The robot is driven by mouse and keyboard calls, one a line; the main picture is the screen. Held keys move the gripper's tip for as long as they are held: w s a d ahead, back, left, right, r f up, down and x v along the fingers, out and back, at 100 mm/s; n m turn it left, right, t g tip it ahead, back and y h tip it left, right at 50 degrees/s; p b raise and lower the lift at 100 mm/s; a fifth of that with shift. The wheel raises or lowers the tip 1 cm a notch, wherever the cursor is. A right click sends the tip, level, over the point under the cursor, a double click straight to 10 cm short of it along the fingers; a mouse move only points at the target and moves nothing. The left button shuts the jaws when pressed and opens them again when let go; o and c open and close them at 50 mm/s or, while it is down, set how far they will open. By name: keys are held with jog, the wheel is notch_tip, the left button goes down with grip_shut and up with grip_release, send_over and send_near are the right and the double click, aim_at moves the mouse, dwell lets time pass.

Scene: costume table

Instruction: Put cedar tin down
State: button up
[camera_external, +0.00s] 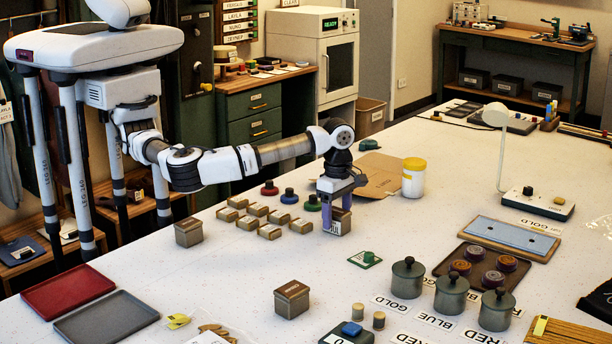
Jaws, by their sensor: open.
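My gripper (337,207) points down over the table (240,290), its purple fingers open around a small square tin (338,224). This tin appears to rest on the table; its top is partly hidden by the fingers and its label is too small to read. A similar tin with a brown lid (292,299) stands nearer the front. Another square tin (188,232) stands to the left. I cannot tell from the lettering which one is the cedar tin.
Several small labelled boxes (248,223) and round-knobbed pieces (289,196) lie left of my gripper. Grey canisters (407,279) stand front right. Table between the two left tins is clear.

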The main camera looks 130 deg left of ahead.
aim_at(337, 211)
notch_tip(337, 211, up, 12)
jog(key=b, duration=0.2)
dwell(0.5)
